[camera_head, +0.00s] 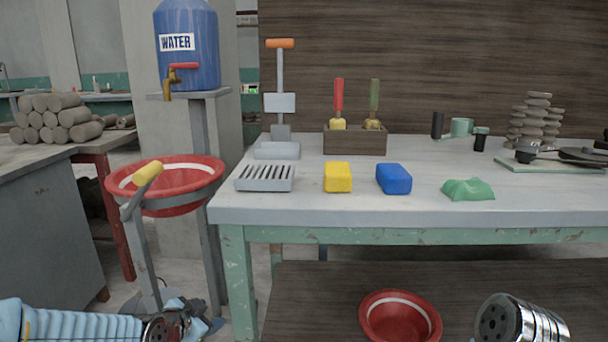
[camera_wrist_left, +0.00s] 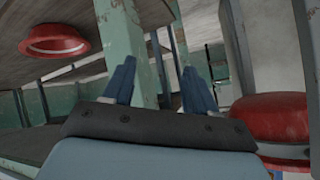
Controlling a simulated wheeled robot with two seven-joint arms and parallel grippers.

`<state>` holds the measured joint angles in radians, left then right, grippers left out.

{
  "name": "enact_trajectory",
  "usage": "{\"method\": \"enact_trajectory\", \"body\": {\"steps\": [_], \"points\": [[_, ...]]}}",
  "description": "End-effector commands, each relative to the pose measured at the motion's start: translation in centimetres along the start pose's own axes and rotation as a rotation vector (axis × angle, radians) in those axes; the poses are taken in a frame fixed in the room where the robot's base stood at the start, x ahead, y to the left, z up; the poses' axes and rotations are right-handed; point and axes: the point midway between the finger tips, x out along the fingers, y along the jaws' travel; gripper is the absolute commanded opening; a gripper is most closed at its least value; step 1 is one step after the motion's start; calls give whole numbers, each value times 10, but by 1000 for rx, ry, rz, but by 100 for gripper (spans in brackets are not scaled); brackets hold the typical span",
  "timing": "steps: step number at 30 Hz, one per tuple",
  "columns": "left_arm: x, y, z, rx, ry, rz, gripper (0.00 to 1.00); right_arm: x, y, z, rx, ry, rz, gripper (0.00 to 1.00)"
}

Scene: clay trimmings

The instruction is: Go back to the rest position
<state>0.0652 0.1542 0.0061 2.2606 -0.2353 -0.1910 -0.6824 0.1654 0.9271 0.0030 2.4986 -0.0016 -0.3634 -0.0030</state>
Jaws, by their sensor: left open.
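My left gripper (camera_head: 202,316) is low at the lower left of the head view, below the table top and in front of the table's left leg. In the left wrist view its two blue fingers (camera_wrist_left: 158,76) stand apart with nothing between them, so it is open and empty. The table's green leg shows beyond the fingers. My right gripper is not in view.
The work table (camera_head: 400,213) carries a yellow block (camera_head: 338,177), a blue block (camera_head: 394,179), a green lump (camera_head: 468,189) and a slotted grey block (camera_head: 265,178). A red basin (camera_head: 190,197) stands left of the table. Another red bowl (camera_head: 400,322) is on the lower shelf.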

Motion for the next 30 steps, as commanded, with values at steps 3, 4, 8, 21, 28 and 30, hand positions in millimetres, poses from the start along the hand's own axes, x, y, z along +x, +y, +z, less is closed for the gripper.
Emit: {"method": "enact_trajectory", "body": {"steps": [3,4,8,21,28,30], "points": [[40,74,70,-245,-168,147,57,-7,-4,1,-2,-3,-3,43],[46,93,88,-310,-214,176,57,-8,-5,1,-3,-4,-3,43],[52,176,161,-576,-429,271,57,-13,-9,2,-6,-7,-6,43],[8,302,260,-965,-826,317,57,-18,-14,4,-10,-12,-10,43],[8,301,260,-964,-824,316,57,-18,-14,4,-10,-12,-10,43],[9,301,260,-963,-823,316,57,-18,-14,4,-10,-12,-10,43]]}}
